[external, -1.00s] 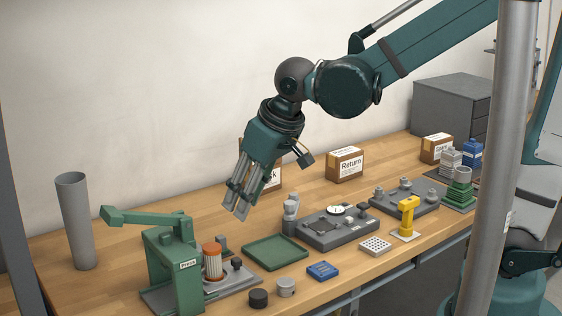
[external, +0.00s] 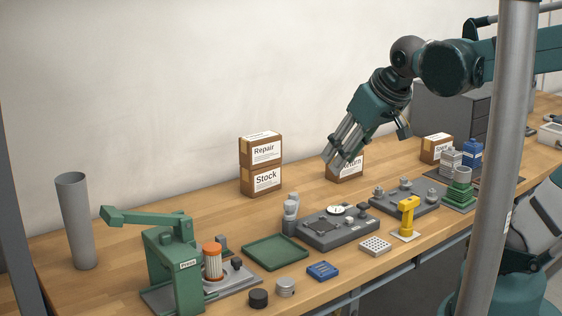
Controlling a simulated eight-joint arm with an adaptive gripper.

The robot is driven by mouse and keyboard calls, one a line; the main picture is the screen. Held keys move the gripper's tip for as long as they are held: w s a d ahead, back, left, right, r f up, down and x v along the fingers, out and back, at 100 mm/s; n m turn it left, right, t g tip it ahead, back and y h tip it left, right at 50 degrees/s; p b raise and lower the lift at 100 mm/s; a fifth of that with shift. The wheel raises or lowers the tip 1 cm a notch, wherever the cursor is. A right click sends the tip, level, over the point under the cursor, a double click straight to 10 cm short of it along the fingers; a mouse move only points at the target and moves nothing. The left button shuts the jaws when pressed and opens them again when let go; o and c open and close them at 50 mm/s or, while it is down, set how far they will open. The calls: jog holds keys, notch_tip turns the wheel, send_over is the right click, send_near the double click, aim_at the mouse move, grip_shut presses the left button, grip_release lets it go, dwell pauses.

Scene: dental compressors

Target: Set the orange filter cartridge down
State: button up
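The orange filter cartridge (external: 212,262), with an orange cap and a pale ribbed body, stands upright at the green press (external: 174,265), on or just beside its grey base. The press arm is at its left and partly above. My gripper (external: 334,162) is well away to the upper right, in the air in front of the Return box. Its fingers point down and left, with nothing seen between them. The fingers overlap in this view, so how far apart they are is unclear.
An empty green tray (external: 274,252) lies right of the press. Repair and Stock boxes (external: 261,165) are stacked behind, and a Return box (external: 346,170) is partly hidden by my gripper. Grey fixtures (external: 336,230), a yellow part (external: 407,216) and a blue block (external: 323,270) stand to the right.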

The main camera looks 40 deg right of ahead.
jog(key=shift+m+t, duration=0.3)
jog(key=shift+m, duration=0.1)
jog(key=shift+s+d+r, duration=0.15)
jog(key=shift+s+d, duration=0.45)
jog(key=shift+d, duration=0.4)
jog(key=shift+s+d+r, duration=0.1)
jog(key=shift+s+d, duration=0.5)
jog(key=shift+d, duration=0.35)
